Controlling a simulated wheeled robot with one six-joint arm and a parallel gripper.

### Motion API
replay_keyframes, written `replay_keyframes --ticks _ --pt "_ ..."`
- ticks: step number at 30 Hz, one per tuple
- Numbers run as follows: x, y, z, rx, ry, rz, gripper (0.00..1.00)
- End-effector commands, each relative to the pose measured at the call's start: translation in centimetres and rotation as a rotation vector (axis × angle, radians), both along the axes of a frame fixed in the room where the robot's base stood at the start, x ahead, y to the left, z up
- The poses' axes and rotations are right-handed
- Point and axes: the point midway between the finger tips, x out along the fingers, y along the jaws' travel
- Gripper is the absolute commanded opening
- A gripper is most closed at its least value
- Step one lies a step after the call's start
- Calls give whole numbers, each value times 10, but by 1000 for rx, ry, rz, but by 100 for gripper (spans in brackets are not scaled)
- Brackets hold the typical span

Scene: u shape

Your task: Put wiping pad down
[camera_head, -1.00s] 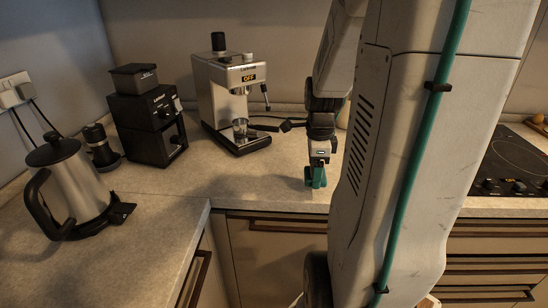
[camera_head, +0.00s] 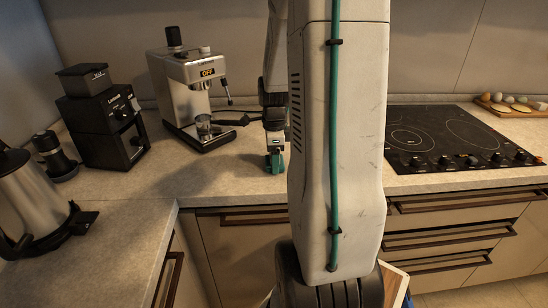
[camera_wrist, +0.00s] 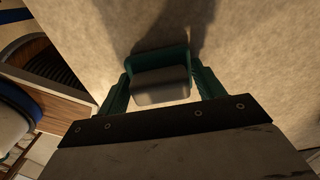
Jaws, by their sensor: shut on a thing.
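My gripper (camera_head: 275,163) is low at the counter's front edge, right of the coffee machine, partly behind my arm. In the wrist view my gripper (camera_wrist: 162,84) has its green fingers closed on both sides of a small block-like pad, the wiping pad (camera_wrist: 160,92), grey on its near face with a green edge. The counter surface (camera_wrist: 250,50) lies just beyond the pad. I cannot tell whether the pad touches it. In the head view the pad is too small to make out apart from the green fingers.
A coffee machine (camera_head: 188,90), a black grinder (camera_head: 103,125) and a metal kettle (camera_head: 35,200) stand to the left. A black cooktop (camera_head: 450,138) is to the right, with a wooden board (camera_head: 510,104) of food behind it. Bare counter (camera_head: 215,175) lies left of my gripper.

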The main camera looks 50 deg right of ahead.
Motion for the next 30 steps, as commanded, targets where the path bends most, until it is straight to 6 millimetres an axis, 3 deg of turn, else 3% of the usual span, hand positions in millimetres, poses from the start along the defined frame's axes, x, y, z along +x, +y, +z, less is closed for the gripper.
replay_keyframes --ticks 3,4,6,17,20,30 --pt "0 0 -3 1 1 0 43" --pt "0 0 -3 0 0 0 76" --pt "0 0 -3 0 0 0 89" --pt "0 0 4 -1 -1 0 89" --pt "0 -1 17 -2 -2 0 89" --pt "0 -1 89 -4 -3 0 89"
